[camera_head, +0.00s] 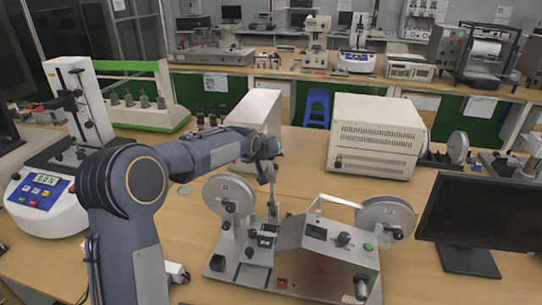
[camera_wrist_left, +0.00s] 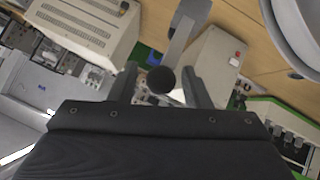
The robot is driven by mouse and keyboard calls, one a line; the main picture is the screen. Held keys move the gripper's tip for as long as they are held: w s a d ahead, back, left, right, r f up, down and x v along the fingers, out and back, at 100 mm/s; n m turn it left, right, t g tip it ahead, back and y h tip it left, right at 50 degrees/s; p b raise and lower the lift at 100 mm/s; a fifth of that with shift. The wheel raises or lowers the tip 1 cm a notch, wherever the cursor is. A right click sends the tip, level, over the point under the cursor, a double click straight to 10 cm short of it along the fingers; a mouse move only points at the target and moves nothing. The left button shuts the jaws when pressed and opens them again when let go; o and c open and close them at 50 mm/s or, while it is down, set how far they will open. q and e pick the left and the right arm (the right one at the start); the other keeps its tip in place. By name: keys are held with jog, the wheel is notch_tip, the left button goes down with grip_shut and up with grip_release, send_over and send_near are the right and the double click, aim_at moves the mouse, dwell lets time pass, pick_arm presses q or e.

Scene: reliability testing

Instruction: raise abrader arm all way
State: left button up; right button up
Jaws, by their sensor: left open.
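The abrader (camera_head: 330,250) is a grey bench machine with a control panel, standing on the wooden table. It has a pale wheel on the left (camera_head: 228,196) and one on the right (camera_head: 387,216). My left gripper (camera_head: 268,178) is above the abrader's left part, right of the left wheel. In the left wrist view its fingers (camera_wrist_left: 158,88) are open, with a dark round knob (camera_wrist_left: 161,79) showing between them. A grey bar (camera_wrist_left: 184,38) lies beyond the knob. Contact between fingers and knob cannot be told. My arm hides part of the view. My right gripper is not in view.
A beige vented box (camera_head: 375,135) stands behind the abrader, and a smaller box (camera_head: 257,110) is behind my left forearm. A black monitor (camera_head: 480,215) stands at right. A white instrument with a display (camera_head: 45,195) is at left. Some bare table shows behind the abrader.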

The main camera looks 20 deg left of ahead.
pick_arm(q)
jog(key=shift+s+r, duration=0.25)
jog(key=shift+s, duration=0.05)
jog(key=b+v, duration=0.2)
jog(key=v, duration=0.4)
jog(key=shift+s+r, duration=0.2)
jog(key=shift+s, duration=0.1)
